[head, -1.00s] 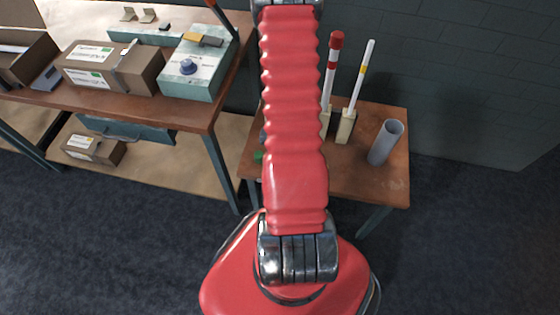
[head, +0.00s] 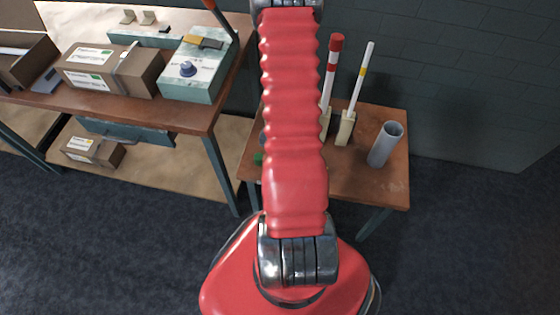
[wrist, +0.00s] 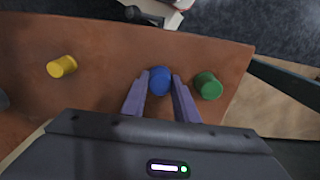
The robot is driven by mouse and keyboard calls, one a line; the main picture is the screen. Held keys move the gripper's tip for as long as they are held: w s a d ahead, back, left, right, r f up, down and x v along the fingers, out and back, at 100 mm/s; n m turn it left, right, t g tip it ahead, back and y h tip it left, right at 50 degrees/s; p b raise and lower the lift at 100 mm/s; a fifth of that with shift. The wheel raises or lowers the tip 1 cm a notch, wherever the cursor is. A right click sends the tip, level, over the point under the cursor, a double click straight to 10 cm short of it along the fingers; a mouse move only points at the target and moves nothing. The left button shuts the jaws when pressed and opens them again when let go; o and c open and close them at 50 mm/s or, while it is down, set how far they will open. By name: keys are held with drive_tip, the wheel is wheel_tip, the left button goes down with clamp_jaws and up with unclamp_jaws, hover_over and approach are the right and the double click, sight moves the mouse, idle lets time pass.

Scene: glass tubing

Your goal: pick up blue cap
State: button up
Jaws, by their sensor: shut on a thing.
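The blue cap (wrist: 159,80) sits between the two fingers of my gripper (wrist: 159,84) in the wrist view. My gripper is shut on it, with one finger on each side. The brown table top shows behind the cap, and I cannot tell whether the cap still touches it. In the head view my red arm hides the gripper and the blue cap almost entirely.
A green cap (wrist: 208,86) lies just right of my right finger, and a yellow cap (wrist: 62,67) lies to the left on the small table (wrist: 110,60). A grey cylinder (head: 385,145), a red-topped tube (head: 331,70) and a yellow-banded tube (head: 361,75) stand on it.

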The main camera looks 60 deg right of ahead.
wheel_tip(320, 180, up, 10)
drive_tip(key=shift+f, duration=0.2)
idle(0.4)
drive_tip(key=shift+s, duration=0.15)
idle(0.5)
